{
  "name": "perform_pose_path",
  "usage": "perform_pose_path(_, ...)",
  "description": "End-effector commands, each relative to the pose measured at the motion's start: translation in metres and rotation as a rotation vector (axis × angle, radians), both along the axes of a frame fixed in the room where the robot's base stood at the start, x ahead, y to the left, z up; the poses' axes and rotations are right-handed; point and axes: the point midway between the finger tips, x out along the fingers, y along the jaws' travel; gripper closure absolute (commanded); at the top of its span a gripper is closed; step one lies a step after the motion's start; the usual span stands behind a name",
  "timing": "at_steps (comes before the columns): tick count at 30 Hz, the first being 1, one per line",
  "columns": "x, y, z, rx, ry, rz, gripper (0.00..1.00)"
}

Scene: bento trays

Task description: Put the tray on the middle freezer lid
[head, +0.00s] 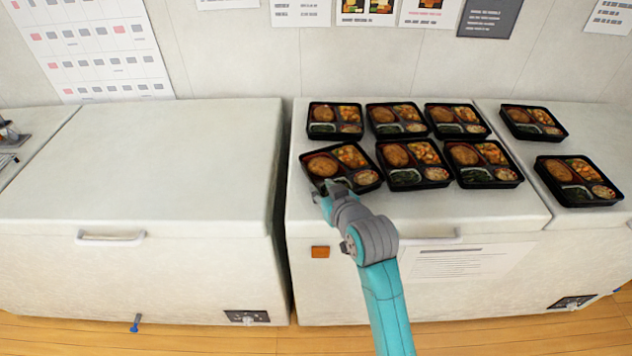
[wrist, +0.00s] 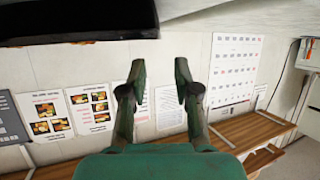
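Several black bento trays lie in two rows on the white freezer lid (head: 310,215) right of centre. The front-left tray (head: 368,184) sits slightly askew to its neighbours, with a brown patty, orange pieces and greens in its compartments. My gripper (head: 332,188) is at this tray's near edge in the head view and covers part of it. In the wrist view, my gripper's two fingers (wrist: 159,75) stand apart with only wall between them. A black tray underside or edge (wrist: 70,22) shows at the top left, close to the left finger. Contact is unclear.
A bare white freezer lid (head: 150,165) lies to the left, with a gap between it and the tray-covered one. Another freezer at right carries two trays (head: 578,200). Miscellaneous items (head: 10,135) sit on the far-left lid. Posters hang on the wall behind.

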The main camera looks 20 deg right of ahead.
Motion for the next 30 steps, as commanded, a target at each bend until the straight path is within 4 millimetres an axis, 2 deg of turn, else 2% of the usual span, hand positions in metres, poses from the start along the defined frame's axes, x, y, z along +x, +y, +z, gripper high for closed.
perform_pose_path(3, -0.019, -0.001, 0.008, 0.000, -0.001, 0.000, 0.69)
perform_pose_path(9, -0.037, -0.002, 0.015, 0.000, 0.000, 0.001, 0.69)
perform_pose_path(20, -0.041, -0.002, 0.015, 0.001, 0.001, 0.000, 0.69)
perform_pose_path(23, -0.049, -0.002, 0.005, 0.003, 0.002, -0.003, 0.69)
perform_pose_path(26, -0.066, -0.001, -0.014, 0.007, 0.000, -0.011, 0.69)
perform_pose_path(30, -0.102, 0.000, -0.046, 0.015, -0.009, -0.024, 0.69)
